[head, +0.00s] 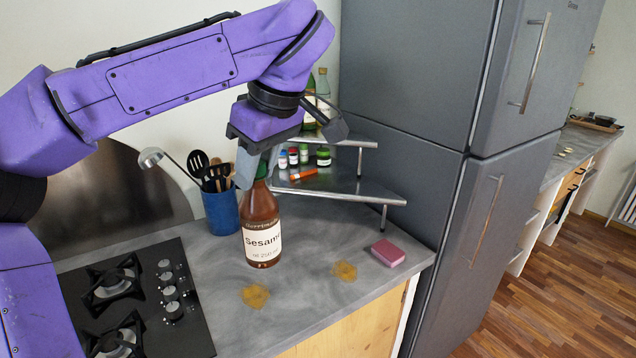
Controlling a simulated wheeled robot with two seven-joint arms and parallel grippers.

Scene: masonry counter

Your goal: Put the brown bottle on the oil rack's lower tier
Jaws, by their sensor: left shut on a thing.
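The brown bottle (261,215), with a white "Sesame" label and a green top, is upright in front of the oil rack, to its left. My left gripper (262,165) comes down from above and is shut on the bottle's neck, hiding part of its top. I cannot tell whether the bottle's base touches the counter. The oil rack is a two-level metal stand in the corner beside the fridge. Its lower tier (350,188) has a bare front and right part. Its upper tier (352,138) is partly hidden by my gripper. My right gripper is out of view.
Small jars (323,156) and an orange item (303,174) lie at the lower tier's back left. Bottles (323,85) stand above. A blue utensil holder (221,212), black hob (140,305), pink sponge (388,253) and yellowish stains (255,295) are on the counter.

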